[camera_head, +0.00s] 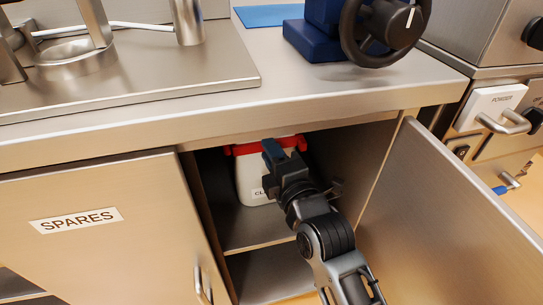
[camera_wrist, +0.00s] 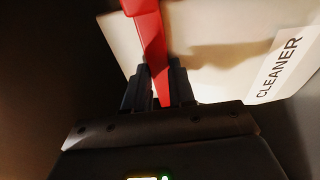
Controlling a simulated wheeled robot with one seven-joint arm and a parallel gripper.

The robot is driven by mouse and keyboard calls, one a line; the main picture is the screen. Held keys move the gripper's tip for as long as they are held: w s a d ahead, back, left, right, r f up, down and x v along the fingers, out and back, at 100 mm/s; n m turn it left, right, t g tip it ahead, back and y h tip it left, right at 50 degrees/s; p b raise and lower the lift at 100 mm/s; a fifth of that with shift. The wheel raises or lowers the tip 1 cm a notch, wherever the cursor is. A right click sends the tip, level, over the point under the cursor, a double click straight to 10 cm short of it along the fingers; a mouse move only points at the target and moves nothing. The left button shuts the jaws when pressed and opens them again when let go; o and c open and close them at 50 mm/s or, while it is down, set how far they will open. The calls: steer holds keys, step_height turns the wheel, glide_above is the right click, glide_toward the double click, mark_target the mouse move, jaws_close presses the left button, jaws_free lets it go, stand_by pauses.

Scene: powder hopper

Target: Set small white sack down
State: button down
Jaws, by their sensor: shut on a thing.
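The small white sack (camera_head: 252,187) is inside the open cabinet, over its upper shelf (camera_head: 242,236), and has a red strip (camera_head: 237,150) along its top. My gripper (camera_head: 277,152) is at the top of the sack, reaching in from the front. In the wrist view the fingers (camera_wrist: 158,88) are shut on the red strip (camera_wrist: 152,45), with the white sack body (camera_wrist: 205,55) behind them. A label on the sack (camera_wrist: 280,68) reads CLEANER. I cannot tell whether the sack's base touches the shelf.
The cabinet's open door (camera_head: 450,215) stands to the right of my arm. A closed door marked SPARES (camera_head: 110,225) is on the left. The steel countertop (camera_head: 300,90) overhangs just above the sack. A blue device with a black wheel (camera_head: 385,30) stands on it.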

stand_by(0.3)
steer(key=c, duration=0.9)
jaws_free()
steer(key=shift+c, duration=0.2)
steer(key=b+v, duration=0.1)
steer(key=v, duration=1.1)
steer(key=shift+d+r, duration=0.1)
